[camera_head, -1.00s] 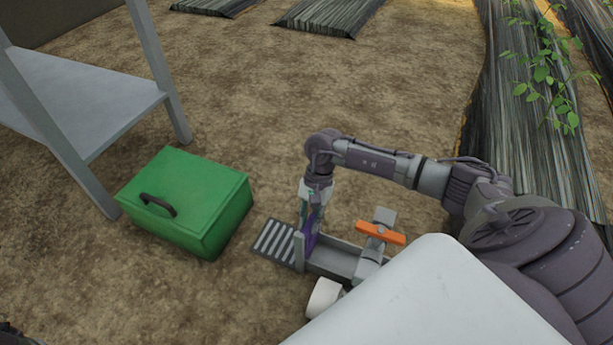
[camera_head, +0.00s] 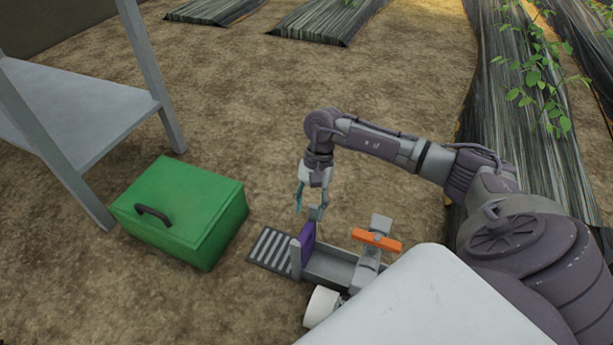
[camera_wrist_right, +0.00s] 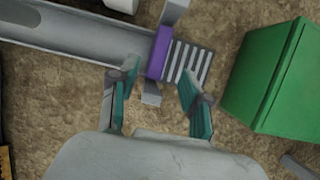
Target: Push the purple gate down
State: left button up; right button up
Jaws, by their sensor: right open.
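The purple gate (camera_head: 307,243) stands upright in its grey frame at the left end of the grey channel (camera_head: 330,266). It also shows in the right wrist view (camera_wrist_right: 159,53). My right gripper (camera_head: 308,206) is above the gate, apart from it, pointing down with its fingers spread. In the right wrist view the two teal-lined fingers (camera_wrist_right: 160,80) are apart with nothing between them but the gate's grey post end and soil behind. My left gripper is not in view.
A slatted grate (camera_head: 271,250) lies left of the gate. A green box (camera_head: 182,210) with a dark handle stands further left, beside a grey shelf stand (camera_head: 80,100). An orange handle (camera_head: 376,240) sits on the channel to the right. A white pipe end (camera_head: 321,306) is in front.

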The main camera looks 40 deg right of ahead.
jog(key=v, duration=0.5)
dwell(0.4)
